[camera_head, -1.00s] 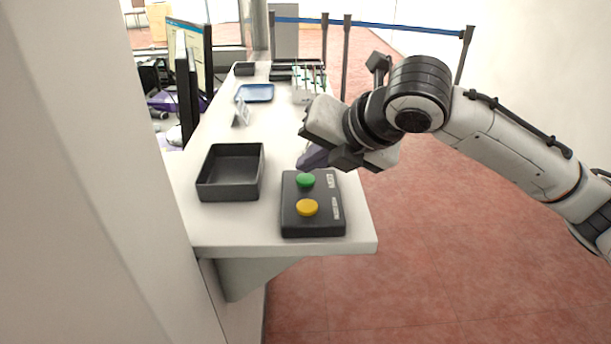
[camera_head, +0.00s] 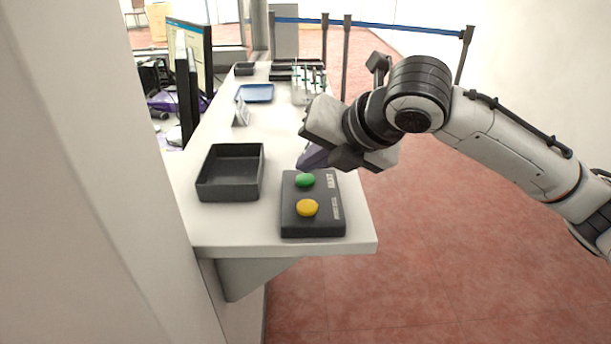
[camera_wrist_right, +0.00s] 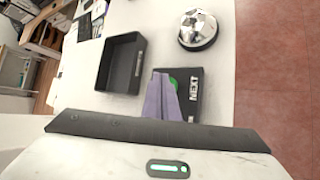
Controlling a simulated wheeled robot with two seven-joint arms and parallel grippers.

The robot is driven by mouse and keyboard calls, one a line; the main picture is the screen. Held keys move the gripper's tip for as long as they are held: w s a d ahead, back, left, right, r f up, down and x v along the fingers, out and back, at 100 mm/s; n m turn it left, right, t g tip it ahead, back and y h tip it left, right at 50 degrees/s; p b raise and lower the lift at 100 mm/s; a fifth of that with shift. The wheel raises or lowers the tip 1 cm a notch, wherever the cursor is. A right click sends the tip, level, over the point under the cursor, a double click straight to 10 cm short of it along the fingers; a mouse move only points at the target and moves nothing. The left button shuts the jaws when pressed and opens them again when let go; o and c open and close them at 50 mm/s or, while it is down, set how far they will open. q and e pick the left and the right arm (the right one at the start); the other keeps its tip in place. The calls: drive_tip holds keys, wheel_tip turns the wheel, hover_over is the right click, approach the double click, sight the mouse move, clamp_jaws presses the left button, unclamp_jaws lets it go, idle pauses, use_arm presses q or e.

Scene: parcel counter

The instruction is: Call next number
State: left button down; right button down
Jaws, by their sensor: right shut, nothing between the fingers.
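A dark button box (camera_head: 313,225) lies on the near end of the white counter. It carries a green button (camera_head: 305,181) at its far side, with NEXT printed beside it, and a yellow button (camera_head: 307,208) nearer. My right gripper (camera_head: 304,163) is shut and empty, just behind the green button; I cannot tell if it touches. In the right wrist view the shut purple fingers (camera_wrist_right: 160,100) overlap the box (camera_wrist_right: 192,112) and partly cover the green button (camera_wrist_right: 173,83). The yellow button is hidden there. My left gripper is not in view.
A dark open tray (camera_head: 231,190) stands left of the box. A silver dome (camera_wrist_right: 198,29) stands on the counter in the right wrist view. A blue tray (camera_head: 255,93), a small sign (camera_head: 241,112) and monitors (camera_head: 190,70) are farther back. A white wall fills the left.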

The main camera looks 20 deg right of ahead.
drive_tip(key=shift+f, duration=0.1)
idle(0.3)
drive_tip(key=shift+f, duration=0.35)
drive_tip(key=shift+f+p, duration=0.1)
drive_tip(key=shift+p, duration=0.2)
drive_tip(key=shift+r+p, duration=0.55)
drive_tip(key=shift+p, duration=0.45)
